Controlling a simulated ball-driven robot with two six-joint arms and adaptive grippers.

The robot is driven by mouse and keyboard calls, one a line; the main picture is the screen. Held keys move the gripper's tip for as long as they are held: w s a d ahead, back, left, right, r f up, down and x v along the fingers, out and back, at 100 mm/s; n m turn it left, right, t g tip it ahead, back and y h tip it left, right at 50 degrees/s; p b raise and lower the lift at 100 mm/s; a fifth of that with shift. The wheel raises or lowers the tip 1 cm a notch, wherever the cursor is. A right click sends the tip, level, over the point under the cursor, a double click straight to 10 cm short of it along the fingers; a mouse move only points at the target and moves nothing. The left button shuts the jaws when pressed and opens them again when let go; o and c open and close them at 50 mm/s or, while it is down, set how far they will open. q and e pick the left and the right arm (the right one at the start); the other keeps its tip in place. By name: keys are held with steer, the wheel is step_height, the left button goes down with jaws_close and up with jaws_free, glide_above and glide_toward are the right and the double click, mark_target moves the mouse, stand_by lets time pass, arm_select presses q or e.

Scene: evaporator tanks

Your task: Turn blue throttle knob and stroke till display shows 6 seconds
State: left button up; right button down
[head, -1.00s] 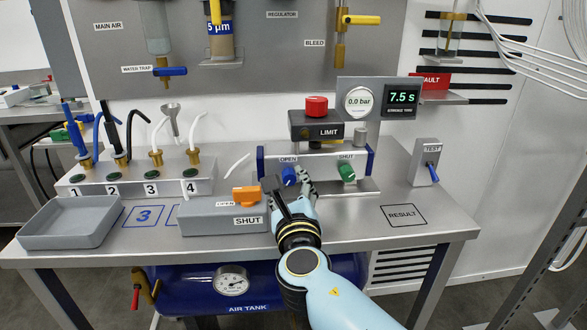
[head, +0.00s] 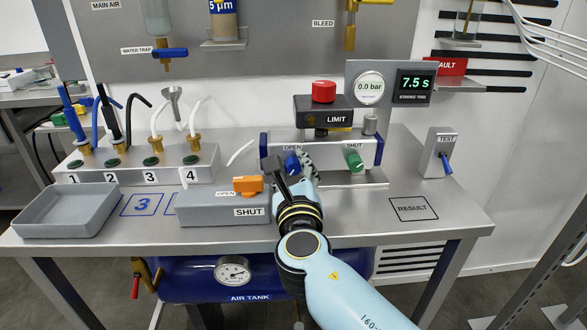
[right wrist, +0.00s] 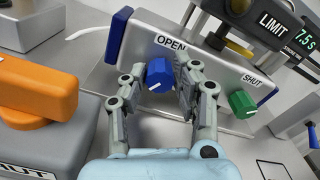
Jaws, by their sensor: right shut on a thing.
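The blue throttle knob (head: 292,163) sits under the OPEN label on the grey valve block (head: 330,149). My right gripper (head: 297,170) is at this knob. In the right wrist view its two fingers stand either side of the blue knob (right wrist: 160,74), shut on it. A white pointer line shows on the knob's face. The stroke time display (head: 413,86) reads 7.5 s. The green knob (head: 353,160) under SHUT stands to the right, clear of the fingers. My left gripper is not in view.
The orange-handled valve (head: 248,185) on a grey box is just left of my right gripper. A red button (head: 323,91) tops the LIMIT unit. The gauge (head: 369,87) reads 0.0 bar. The TEST switch (head: 446,165) stands right; bench around RESULT (head: 413,209) is clear.

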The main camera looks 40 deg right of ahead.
steer(key=shift+m+b, duration=0.5)
steer(key=shift+m, duration=0.5)
steer(key=shift+m+b, duration=1.05)
steer(key=shift+m, duration=1.45)
